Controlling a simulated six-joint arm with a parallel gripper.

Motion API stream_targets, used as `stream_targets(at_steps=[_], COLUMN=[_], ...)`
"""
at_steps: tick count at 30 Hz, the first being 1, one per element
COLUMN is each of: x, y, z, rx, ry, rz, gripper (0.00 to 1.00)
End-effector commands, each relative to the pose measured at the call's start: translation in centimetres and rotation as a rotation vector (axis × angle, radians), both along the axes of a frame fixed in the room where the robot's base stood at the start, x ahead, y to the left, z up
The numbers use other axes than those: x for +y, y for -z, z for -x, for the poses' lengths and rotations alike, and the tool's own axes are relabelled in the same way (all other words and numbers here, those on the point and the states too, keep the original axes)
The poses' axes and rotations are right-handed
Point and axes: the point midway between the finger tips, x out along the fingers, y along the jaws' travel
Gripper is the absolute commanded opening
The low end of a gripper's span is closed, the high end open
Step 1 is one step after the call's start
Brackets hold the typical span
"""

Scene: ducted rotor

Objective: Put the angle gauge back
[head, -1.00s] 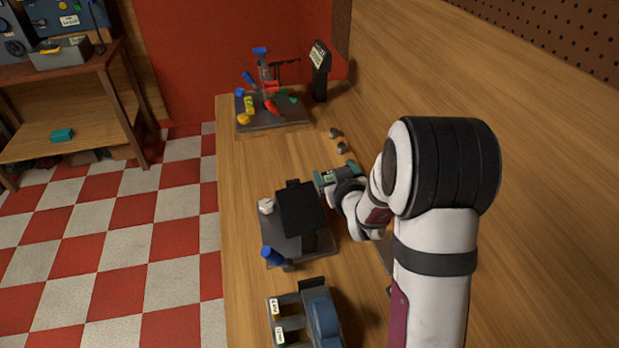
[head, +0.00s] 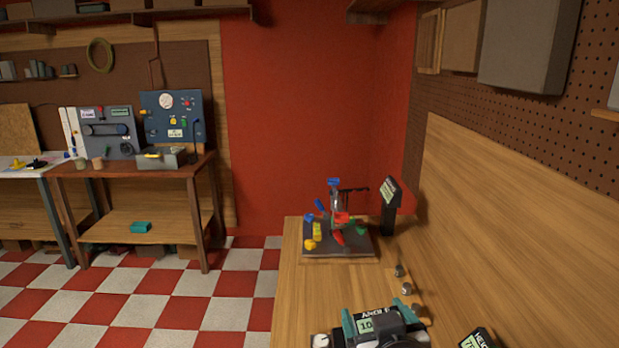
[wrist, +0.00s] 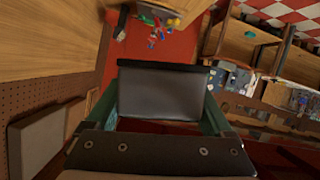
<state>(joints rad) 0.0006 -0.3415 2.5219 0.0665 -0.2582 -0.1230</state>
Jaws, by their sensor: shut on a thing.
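The angle gauge (head: 366,325), a dark block marked ANGLE with a pale green display reading about 10, is at the bottom of the head view. My gripper (head: 378,319) has its teal fingers on either side of it and is shut on it. In the wrist view, a dark grey panel (wrist: 160,92), seemingly the gauge, fills the space between the teal fingers of my gripper (wrist: 160,112). The lower part of the gauge and what lies under it are cut off or hidden.
A dark base with a colourful rotor assembly (head: 338,235) stands at the bench's far end, beside a black display stand (head: 389,208). Small grey knobs (head: 400,271) lie on the bench at right. A dark display (head: 478,340) shows at the bottom edge. Bare bench lies left of the knobs.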

Motion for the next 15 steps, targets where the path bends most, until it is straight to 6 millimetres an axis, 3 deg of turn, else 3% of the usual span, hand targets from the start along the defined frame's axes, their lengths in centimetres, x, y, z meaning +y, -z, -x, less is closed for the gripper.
stream_targets(at_steps=[4,8,11,15], x=[-1.3,-4.2,-7.3,-12.9], y=[0.5,2.2,4.7,10.3], z=[-2.6,-7.5,-11.6,-16.8], rx=[0.006,0.007,0.004,-0.007], ry=[0.041,0.118,0.19,0.304], rz=[-0.018,-0.052,-0.082,-0.125], gripper=[0.11,0.11,0.11,0.11])
